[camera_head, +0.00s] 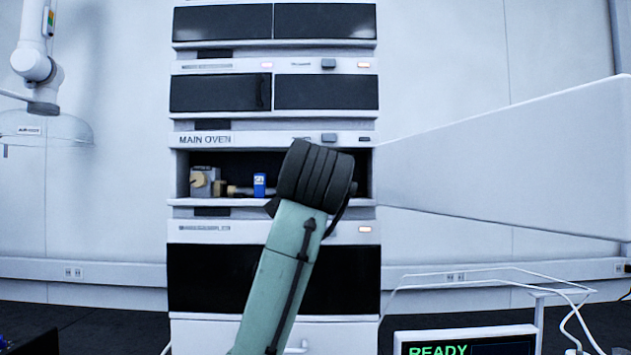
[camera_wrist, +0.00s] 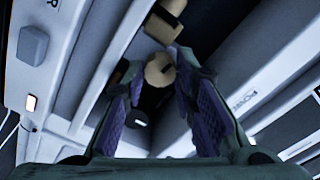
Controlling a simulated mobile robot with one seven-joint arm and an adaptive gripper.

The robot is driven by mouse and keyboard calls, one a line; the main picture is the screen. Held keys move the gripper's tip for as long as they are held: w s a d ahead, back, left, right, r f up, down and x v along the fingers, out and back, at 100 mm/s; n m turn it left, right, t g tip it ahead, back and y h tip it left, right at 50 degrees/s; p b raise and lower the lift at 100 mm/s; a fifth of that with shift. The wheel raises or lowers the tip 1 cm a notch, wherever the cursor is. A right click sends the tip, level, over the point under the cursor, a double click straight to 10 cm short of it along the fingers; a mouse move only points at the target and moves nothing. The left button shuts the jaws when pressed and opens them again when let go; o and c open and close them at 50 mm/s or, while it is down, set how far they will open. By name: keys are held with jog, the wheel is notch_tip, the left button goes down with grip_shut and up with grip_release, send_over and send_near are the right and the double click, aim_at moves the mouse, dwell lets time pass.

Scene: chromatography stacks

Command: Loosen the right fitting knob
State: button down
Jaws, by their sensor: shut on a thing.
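The right fitting knob (camera_wrist: 160,70) is a tan, round-faced knob with a small dark spot, between my fingertips in the wrist view. My gripper (camera_wrist: 159,64) has purple-padded fingers, one on each side of the knob, and is shut on it. In the head view my arm hides my gripper and the right part of the oven, so this knob is not seen there. A grey block with a tan knob (camera_head: 198,180), a tan fitting (camera_head: 233,190) and a blue labelled column piece (camera_head: 259,185) show to the left of my arm.
The main oven (camera_head: 205,139) is open, with its large white door (camera_head: 510,150) swung out to the right. Dark-fronted modules (camera_head: 220,92) are stacked above and below. A screen reading READY (camera_head: 465,348) stands at the lower right, with white cables (camera_head: 490,270) behind.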

jog(key=n, duration=0.4)
jog(key=shift+f, duration=0.1)
jog(key=shift+n, duration=1.6)
jog(key=c, duration=1.6)
grip_release()
jog(key=shift+s, duration=0.1)
jog(key=s, duration=1.1)
jog(key=shift+s, duration=0.4)
